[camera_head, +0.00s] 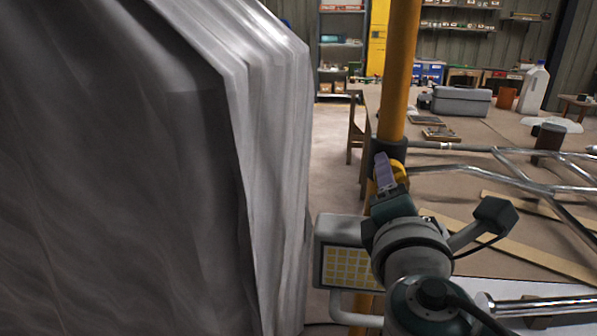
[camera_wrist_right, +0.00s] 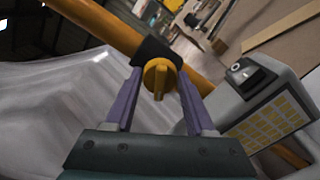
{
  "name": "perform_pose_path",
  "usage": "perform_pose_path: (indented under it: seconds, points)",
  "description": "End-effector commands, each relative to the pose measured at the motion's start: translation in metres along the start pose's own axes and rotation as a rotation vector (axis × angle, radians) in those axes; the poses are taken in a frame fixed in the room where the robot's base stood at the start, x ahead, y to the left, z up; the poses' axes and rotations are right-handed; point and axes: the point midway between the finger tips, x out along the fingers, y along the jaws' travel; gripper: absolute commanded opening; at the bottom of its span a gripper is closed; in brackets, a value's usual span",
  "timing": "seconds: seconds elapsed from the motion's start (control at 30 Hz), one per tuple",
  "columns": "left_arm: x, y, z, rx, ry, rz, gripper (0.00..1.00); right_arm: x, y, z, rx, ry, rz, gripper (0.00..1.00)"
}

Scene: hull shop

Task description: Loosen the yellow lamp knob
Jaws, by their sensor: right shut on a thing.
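The yellow lamp knob (camera_head: 399,171) sits on a black collar (camera_head: 388,148) around a yellow upright pole (camera_head: 400,70). In the right wrist view the knob (camera_wrist_right: 159,77) lies between the two purple fingers, its raised grip facing me. My right gripper (camera_head: 385,172) is shut on the knob, and its fingers partly hide it in the head view. The lamp (camera_head: 340,231), a grey box with a yellow light grid, is beside the pole below the knob. It also shows in the right wrist view (camera_wrist_right: 240,118). My left gripper is not in view.
A large grey draped sheet (camera_head: 275,130) fills the left side, close to the pole. Metal tube framing (camera_head: 520,170) and wooden planks (camera_head: 510,240) lie to the right. A wooden chair (camera_head: 356,135) stands behind the pole. Shelves line the back wall.

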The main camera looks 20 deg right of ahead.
Motion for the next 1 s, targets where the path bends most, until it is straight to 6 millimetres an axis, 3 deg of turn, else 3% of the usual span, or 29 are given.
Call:
perform_pose_path:
  seconds: [0.2, 0.23, 0.47, 0.77, 1.0]
  points:
    - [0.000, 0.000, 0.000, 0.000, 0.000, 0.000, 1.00, 0.000, -0.001, 0.000, -0.004, 0.001, 0.000, 0.00]
    - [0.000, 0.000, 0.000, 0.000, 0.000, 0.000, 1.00, 0.000, -0.001, 0.000, -0.004, 0.001, 0.000, 0.58]
    - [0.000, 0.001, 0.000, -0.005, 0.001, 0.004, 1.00, 0.000, 0.000, 0.000, -0.002, 0.001, 0.000, 0.84]
    - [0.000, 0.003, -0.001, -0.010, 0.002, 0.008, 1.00, -0.003, -0.001, 0.000, -0.001, 0.001, 0.000, 0.84]
    - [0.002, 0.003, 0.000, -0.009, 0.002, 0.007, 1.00, -0.042, -0.002, -0.001, 0.001, 0.004, -0.002, 0.84]
